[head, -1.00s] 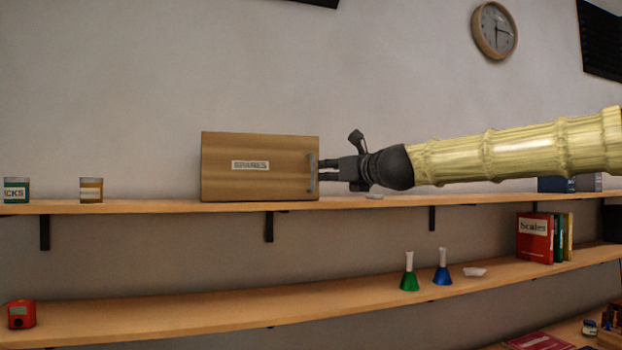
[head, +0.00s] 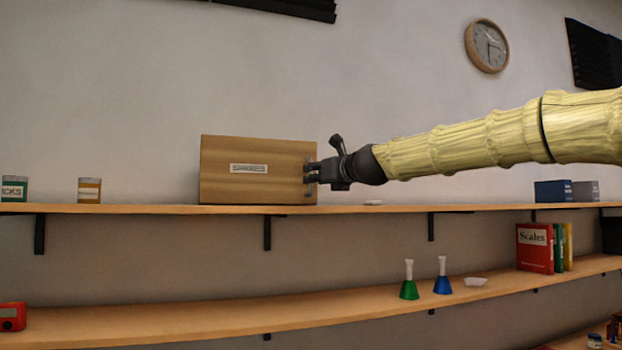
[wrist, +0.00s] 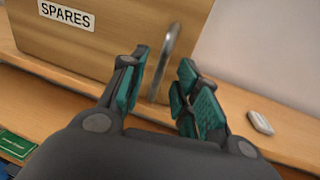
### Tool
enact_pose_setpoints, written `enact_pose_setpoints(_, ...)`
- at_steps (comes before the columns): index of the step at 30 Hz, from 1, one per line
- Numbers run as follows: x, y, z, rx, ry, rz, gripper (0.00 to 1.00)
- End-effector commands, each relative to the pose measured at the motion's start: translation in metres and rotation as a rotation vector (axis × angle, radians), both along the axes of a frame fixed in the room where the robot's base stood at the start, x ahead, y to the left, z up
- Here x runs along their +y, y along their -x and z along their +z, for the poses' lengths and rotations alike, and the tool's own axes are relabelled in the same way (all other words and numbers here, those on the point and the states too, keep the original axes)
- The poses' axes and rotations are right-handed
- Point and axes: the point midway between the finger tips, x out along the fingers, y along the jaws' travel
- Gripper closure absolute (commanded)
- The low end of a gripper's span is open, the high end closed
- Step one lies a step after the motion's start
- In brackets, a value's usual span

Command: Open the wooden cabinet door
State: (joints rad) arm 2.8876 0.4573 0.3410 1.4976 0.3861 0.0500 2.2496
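The wooden cabinet (head: 225,186) stands on the upper shelf, its front flat and closed, with a "SPARES" label that also shows in the wrist view (wrist: 66,15). Its upright grey metal handle (wrist: 168,55) is at the right edge of the front. My gripper (head: 310,171) is at this edge, close to the handle. In the wrist view my gripper (wrist: 160,78) is open, and the handle stands between its two teal-padded fingers with gaps on both sides. In the head view the gripper hides most of the handle.
The upper shelf (head: 400,209) runs below the cabinet. A small white object (wrist: 260,122) lies on it to the right. Two jars (head: 90,190) stand at the left. Wall space above and in front is clear.

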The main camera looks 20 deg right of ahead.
Motion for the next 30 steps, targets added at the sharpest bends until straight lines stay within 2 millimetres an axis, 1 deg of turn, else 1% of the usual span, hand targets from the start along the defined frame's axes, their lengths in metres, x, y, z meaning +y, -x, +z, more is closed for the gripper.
enact_pose_setpoints(1,0.001,-0.006,0.0,0.003,0.001,0.0,0.68)
enact_pose_setpoints(3,0.002,-0.013,0.001,0.002,-0.001,-0.001,0.68)
enact_pose_setpoints(10,0.006,-0.03,0.0,0.001,-0.001,-0.001,0.68)
enact_pose_setpoints(15,0.007,-0.035,-0.001,0.001,-0.001,-0.001,0.68)
enact_pose_setpoints(23,0.008,-0.035,-0.001,0.001,-0.001,-0.001,0.68)
enact_pose_setpoints(24,0.008,-0.035,-0.001,0.001,-0.001,-0.001,0.76)
enact_pose_setpoints(28,0.008,-0.035,-0.001,0.001,-0.001,-0.001,0.99)
enact_pose_setpoints(30,0.007,-0.035,-0.001,0.001,-0.001,-0.001,1.0)
